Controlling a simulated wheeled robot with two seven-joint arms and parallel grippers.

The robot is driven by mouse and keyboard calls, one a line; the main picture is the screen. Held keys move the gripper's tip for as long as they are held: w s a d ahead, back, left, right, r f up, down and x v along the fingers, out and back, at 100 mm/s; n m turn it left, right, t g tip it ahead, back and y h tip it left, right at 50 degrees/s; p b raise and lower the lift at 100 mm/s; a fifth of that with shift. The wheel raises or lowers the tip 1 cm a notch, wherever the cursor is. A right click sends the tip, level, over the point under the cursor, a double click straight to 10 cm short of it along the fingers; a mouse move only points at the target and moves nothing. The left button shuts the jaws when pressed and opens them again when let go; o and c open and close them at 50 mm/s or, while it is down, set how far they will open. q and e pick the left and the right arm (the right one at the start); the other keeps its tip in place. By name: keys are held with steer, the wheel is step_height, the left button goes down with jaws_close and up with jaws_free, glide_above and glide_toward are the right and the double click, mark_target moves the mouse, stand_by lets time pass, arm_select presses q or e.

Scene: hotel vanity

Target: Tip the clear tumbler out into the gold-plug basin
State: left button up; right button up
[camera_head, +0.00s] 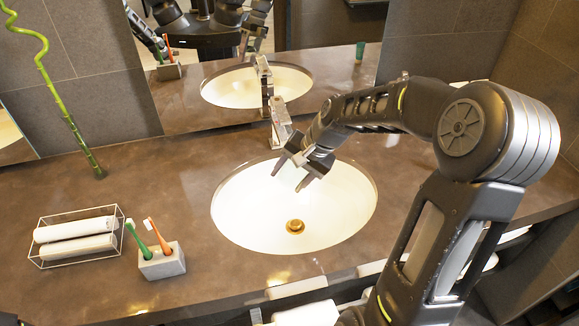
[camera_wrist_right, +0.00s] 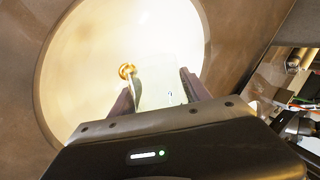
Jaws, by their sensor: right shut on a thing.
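The oval white basin (camera_head: 250,215) is set in the brown counter, with a gold plug (camera_head: 295,226) at its bottom. My right gripper (camera_head: 288,180) is over the back part of the basin, pointing down. In the right wrist view, a faint clear tumbler (camera_wrist_right: 160,90) shows between the fingers of my right gripper (camera_wrist_right: 157,92), which is shut on it. The gold plug (camera_wrist_right: 127,71) shows beyond it. The tumbler is hardly visible in the head view, and its tilt and contents cannot be told. My left gripper is not directly in view.
A metal faucet (camera_head: 278,122) stands behind the basin, close to my right gripper. A grey toothbrush holder (camera_head: 162,262) and a wire tray (camera_head: 38,258) with rolled towels are at the left. A bamboo stem (camera_head: 75,130) stands further back. A mirror (camera_head: 215,120) reflects the scene.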

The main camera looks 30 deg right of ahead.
steer(key=y, duration=0.1)
steer(key=g+y+p, duration=0.1)
steer(key=f+m+y+p, duration=0.1)
steer(key=y, duration=0.1)
steer(key=shift+s+a+f+g, duration=0.1)
steer(key=shift+a+g, duration=0.2)
steer(key=shift+s+a+f+m+g+y, duration=0.1)
steer(key=shift+a+f+m+g+y, duration=0.2)
steer(key=shift+y, duration=0.5)
steer(key=shift+s+a+f+m+g+y, duration=0.1)
steer(key=shift+a+f+m+g+y, duration=0.15)
steer(key=shift+y, duration=0.55)
steer(key=shift+d, duration=0.1)
stand_by(0.5)
steer(key=b, duration=0.4)
steer(key=h+b, duration=0.1)
steer(key=b, duration=0.4)
steer(key=shift+w+d+r+n+h, duration=0.15)
steer(key=shift+d+r+n+h, duration=0.15)
steer(key=shift+r+n, duration=0.05)
steer(key=shift+t, duration=0.25)
